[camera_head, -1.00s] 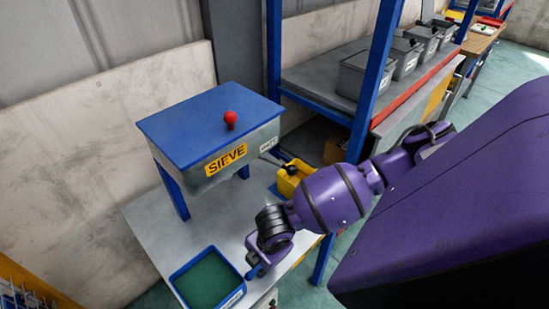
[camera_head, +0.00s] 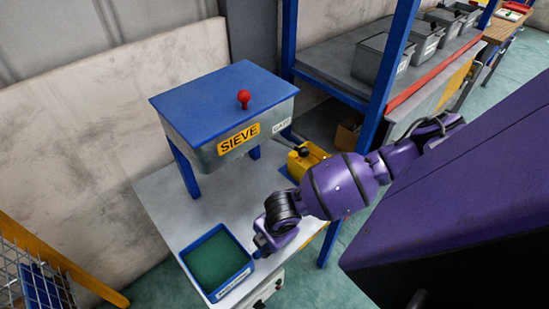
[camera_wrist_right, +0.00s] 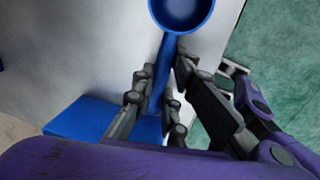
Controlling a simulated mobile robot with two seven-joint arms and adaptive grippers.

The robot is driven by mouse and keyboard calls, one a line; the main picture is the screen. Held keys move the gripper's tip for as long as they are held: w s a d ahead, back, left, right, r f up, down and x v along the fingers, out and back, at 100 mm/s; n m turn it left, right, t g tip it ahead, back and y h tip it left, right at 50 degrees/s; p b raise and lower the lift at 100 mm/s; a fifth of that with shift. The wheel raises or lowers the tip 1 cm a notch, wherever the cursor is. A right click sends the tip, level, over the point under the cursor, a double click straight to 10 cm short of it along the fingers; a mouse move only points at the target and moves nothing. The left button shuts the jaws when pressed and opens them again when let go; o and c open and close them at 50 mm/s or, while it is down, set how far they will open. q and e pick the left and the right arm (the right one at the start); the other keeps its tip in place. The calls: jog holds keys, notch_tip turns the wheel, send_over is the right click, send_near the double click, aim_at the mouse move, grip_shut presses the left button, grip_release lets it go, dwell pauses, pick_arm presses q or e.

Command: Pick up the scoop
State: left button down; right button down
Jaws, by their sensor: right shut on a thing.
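The scoop (camera_wrist_right: 182,12) is blue, with a round bowl and a straight handle. In the right wrist view its bowl is at the top edge, partly cut off, and its handle runs down between my right gripper's fingers (camera_wrist_right: 163,68). The right gripper is shut on that handle. In the head view my right gripper (camera_head: 262,248) is beside the right edge of a blue tray with a green inside (camera_head: 215,263), near the table's edge; the scoop is mostly hidden there. My left gripper is not in view.
A sieve box (camera_head: 219,105) with a blue lid and red knob stands on blue legs on the grey table (camera_head: 160,203). A yellow container (camera_head: 307,160) is behind my forearm. A blue-post shelf (camera_head: 345,72) with several grey bins is at the right back.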

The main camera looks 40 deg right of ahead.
notch_tip(320, 180, up, 3)
jog(key=shift+w+r, duration=0.1)
jog(key=s+d+r, duration=0.2)
jog(key=d+r, duration=0.3)
jog(key=d, duration=0.1)
jog(key=s+d+r, duration=0.2)
jog(key=d+r, duration=0.2)
jog(key=d, duration=0.3)
jog(key=shift+s+d+r, duration=0.15)
jog(key=shift+s+r, duration=0.1)
jog(key=shift+r, duration=0.1)
jog(key=c, duration=2.5)
grip_release()
jog(key=shift+c, duration=0.2)
